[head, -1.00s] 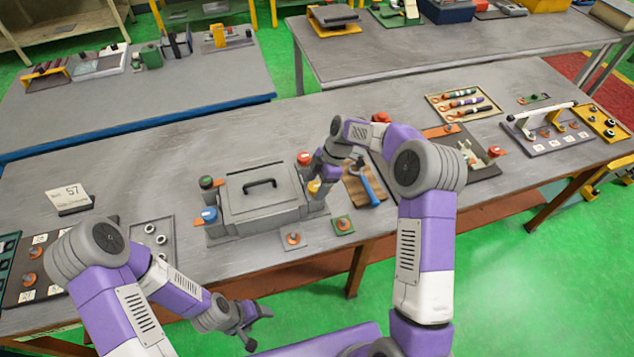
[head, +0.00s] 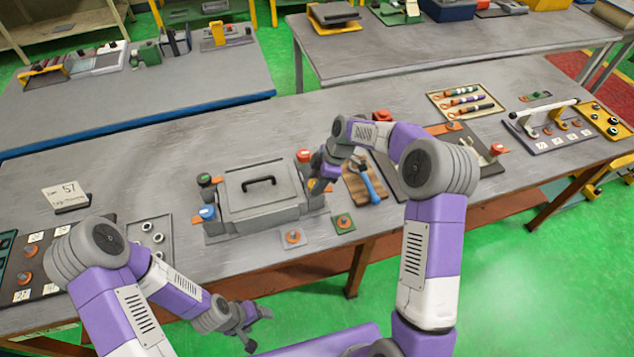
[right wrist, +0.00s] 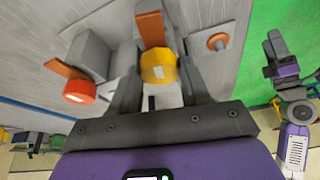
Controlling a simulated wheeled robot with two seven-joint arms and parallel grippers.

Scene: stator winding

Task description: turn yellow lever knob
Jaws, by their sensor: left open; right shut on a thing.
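The yellow lever knob (right wrist: 158,68) sits between the two fingers of my right gripper (right wrist: 158,85) in the right wrist view, with its orange lever (right wrist: 150,28) reaching away from it. In the head view my right gripper (head: 318,186) is at the right end of the grey box (head: 260,194) and mostly covers the knob. It is shut on the knob. My left gripper (head: 254,322) is open and empty, low in front of the table and away from the box.
A red knob (head: 303,156) stands behind my right gripper on the box. Green (head: 204,179) and blue (head: 207,213) knobs are at its left end.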

